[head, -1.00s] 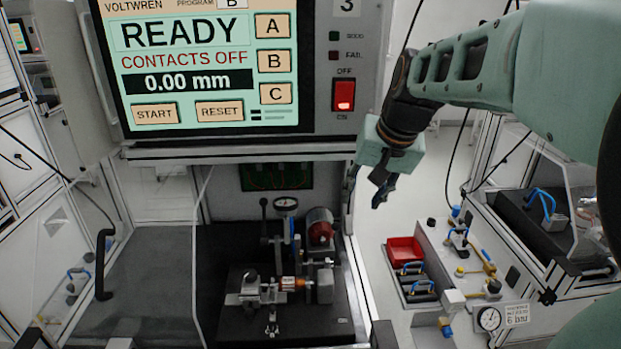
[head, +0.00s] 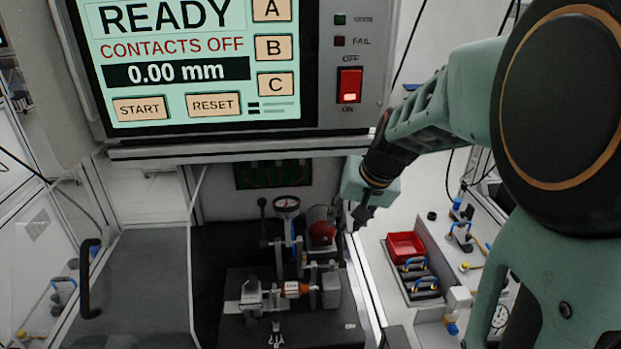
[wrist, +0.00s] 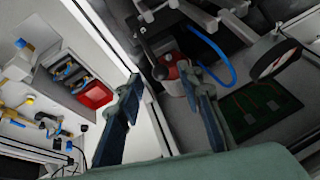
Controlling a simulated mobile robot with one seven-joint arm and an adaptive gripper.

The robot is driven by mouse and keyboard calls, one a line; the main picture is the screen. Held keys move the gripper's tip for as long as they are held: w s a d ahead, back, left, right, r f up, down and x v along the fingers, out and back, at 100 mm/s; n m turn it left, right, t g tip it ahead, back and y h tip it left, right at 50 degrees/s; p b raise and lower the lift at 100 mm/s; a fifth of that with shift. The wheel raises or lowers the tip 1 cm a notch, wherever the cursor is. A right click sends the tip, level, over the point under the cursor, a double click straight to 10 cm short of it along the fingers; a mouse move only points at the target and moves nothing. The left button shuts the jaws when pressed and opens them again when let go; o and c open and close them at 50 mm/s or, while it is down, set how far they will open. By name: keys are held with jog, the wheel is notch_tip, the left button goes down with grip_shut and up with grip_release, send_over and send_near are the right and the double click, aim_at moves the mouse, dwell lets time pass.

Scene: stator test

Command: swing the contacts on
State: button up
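The tester's screen (head: 180,60) reads READY, CONTACTS OFF and 0.00 mm. Below it, inside the open bay, stands a fixture with a copper-banded part (head: 296,289) lying across it. I cannot tell which piece swings the contacts. My gripper (head: 352,214) is at the bay's right edge, right of the red unit. In the wrist view its two fingers stand wide apart, with nothing between them. The red unit (wrist: 172,72) also shows there.
The screen housing overhangs the bay. A frame post (head: 366,285) runs along the bay's right side. A clear panel (head: 150,280) covers the left. A red bin (head: 405,247) and blue-handled parts stand on a bench at right. A green circuit board (head: 272,174) is on the back wall.

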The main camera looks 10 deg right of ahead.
aim_at(342, 225)
jog(key=shift+x, duration=2.15)
jog(key=shift+c, duration=0.3)
grip_shut()
